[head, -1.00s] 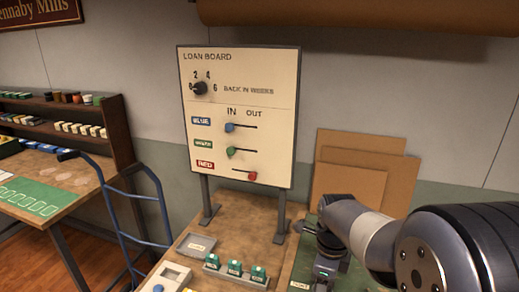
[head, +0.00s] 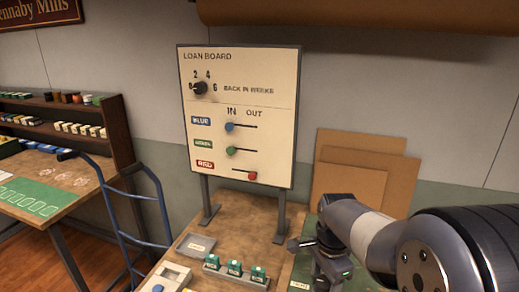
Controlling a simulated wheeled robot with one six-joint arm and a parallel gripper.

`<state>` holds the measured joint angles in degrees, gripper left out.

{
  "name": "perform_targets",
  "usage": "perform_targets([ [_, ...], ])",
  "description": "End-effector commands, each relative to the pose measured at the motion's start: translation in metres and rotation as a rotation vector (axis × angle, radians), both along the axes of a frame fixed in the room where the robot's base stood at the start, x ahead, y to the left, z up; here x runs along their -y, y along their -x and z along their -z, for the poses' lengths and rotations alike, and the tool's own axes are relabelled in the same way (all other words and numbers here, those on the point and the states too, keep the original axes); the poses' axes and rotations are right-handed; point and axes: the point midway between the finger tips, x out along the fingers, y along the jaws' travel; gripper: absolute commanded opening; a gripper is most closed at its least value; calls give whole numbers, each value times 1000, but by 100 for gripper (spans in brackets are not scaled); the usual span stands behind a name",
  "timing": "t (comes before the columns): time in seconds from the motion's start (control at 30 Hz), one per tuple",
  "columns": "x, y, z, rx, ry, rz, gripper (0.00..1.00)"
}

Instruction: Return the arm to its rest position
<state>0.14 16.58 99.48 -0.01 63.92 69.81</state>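My arm enters from the lower right. Its grey and black links run left to my gripper (head: 302,244), which is low over the right part of the wooden table, right of the board's right leg. The gripper looks dark and small here. Its fingers are too small and partly hidden to show whether they are open or shut. I see nothing clearly held in it.
The loan board (head: 240,118) stands on two legs at the table's back, with a dial and blue, green and red sliders. Small green blocks (head: 235,268) sit in a grey holder in front. Cardboard sheets (head: 350,190) lean behind my arm. A blue hand truck (head: 125,200) stands left.

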Motion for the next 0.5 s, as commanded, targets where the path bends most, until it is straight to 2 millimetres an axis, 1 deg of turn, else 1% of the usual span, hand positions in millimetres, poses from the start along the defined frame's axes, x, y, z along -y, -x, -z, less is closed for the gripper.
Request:
perform_targets([
  [0.5,0,0,0,1,0,-410,59],
])
